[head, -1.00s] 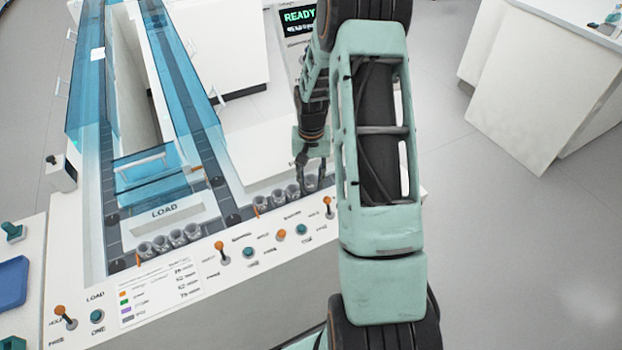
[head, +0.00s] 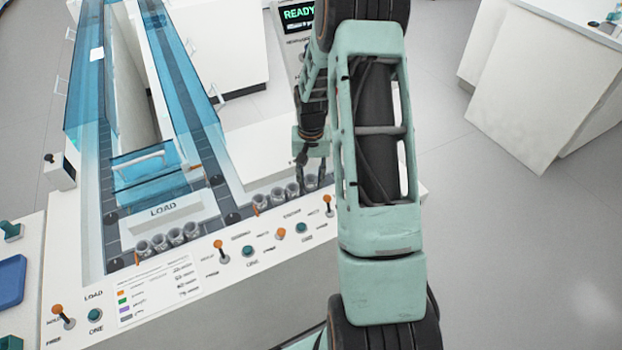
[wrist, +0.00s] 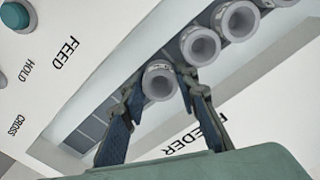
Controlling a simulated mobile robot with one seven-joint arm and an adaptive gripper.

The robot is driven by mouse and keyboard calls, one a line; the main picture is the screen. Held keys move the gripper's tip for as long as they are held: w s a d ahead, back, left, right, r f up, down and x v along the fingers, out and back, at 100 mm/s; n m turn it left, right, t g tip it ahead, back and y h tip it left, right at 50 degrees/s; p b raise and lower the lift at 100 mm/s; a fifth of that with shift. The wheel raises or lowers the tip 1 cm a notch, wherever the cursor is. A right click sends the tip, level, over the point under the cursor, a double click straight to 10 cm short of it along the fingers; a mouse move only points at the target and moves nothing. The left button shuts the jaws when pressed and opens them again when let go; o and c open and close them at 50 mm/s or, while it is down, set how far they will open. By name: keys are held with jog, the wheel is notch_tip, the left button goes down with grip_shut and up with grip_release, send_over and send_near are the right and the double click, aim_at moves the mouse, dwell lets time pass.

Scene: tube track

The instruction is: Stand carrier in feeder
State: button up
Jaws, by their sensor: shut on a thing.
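My gripper (head: 312,180) is at the right end of a short row of grey cup-shaped carriers, just behind the control panel. In the wrist view my gripper (wrist: 161,82) has its two fingers on either side of the end carrier (wrist: 159,84), shut on it. That carrier looks upright in line with its neighbours, in the channel marked FEEDER (wrist: 205,130). A second carrier (wrist: 201,47) and a third carrier (wrist: 239,20) stand beside it in the row. The base of the held carrier is hidden.
Another row of carriers (head: 168,242) stands by the LOAD block (head: 163,208). Blue clear-walled tracks (head: 180,100) run back on the left. Orange-knobbed levers, such as one lever (head: 218,245), and teal buttons line the front panel. A READY screen (head: 298,15) stands behind.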

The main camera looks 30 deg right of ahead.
jog(key=shift+s+f, duration=0.1)
jog(key=shift+f, duration=0.1)
jog(key=o, duration=0.9)
jog(key=shift+f, duration=0.1)
jog(key=shift+o, duration=0.2)
jog(key=shift+a, duration=0.1)
notch_tip(320, 180, up, 12)
dwell(0.7)
